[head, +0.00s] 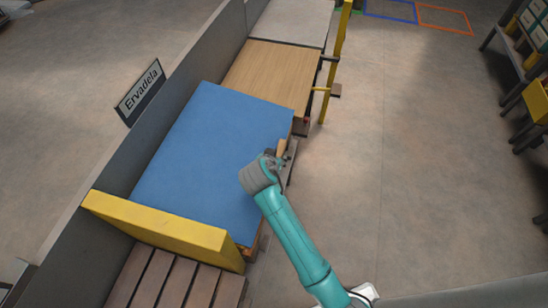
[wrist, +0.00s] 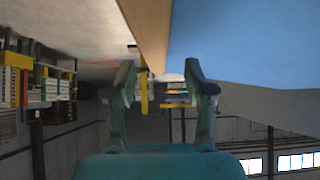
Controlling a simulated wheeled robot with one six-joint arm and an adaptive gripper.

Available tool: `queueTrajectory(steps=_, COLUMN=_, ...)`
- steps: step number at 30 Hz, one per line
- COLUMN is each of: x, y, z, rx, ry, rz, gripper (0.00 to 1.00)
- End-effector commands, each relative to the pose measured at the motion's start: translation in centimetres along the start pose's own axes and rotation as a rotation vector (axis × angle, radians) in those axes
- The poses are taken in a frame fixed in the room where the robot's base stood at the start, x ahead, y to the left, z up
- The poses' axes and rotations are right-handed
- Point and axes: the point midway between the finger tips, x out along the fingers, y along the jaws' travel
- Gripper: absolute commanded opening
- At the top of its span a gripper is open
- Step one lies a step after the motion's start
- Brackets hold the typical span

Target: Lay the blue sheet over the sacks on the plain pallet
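The blue sheet (head: 205,150) lies flat in the bay beside the grey wall in the head view. It hides whatever is under it, and no sacks show. Its blue face also fills the upper right of the wrist view (wrist: 240,40). My gripper (head: 279,150) is at the sheet's right edge in the head view. In the wrist view my gripper (wrist: 160,72) has its two fingers well apart. A tan wooden strip (wrist: 149,30) runs along the blue face towards the gap between them; I cannot tell whether it touches them. A bare slatted pallet (head: 175,280) shows at the lower left.
A yellow barrier (head: 165,230) stands between the sheet and the slatted pallet. A wooden board (head: 272,72) lies beyond the sheet, near a yellow post (head: 337,55). A grey wall with an "Ervadela" sign (head: 140,92) bounds the left.

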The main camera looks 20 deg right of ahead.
Motion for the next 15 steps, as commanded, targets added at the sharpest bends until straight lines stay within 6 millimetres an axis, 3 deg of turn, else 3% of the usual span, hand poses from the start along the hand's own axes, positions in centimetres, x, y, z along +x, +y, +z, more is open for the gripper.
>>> queueTrajectory(steps=8, x=-1.3, y=-0.1, z=0.0, rx=-0.001, ry=0.000, rz=-0.002, gripper=0.54)
queueTrajectory(steps=15, x=-5.8, y=-0.1, z=0.1, rx=-0.001, ry=0.001, rz=-0.003, gripper=0.54)
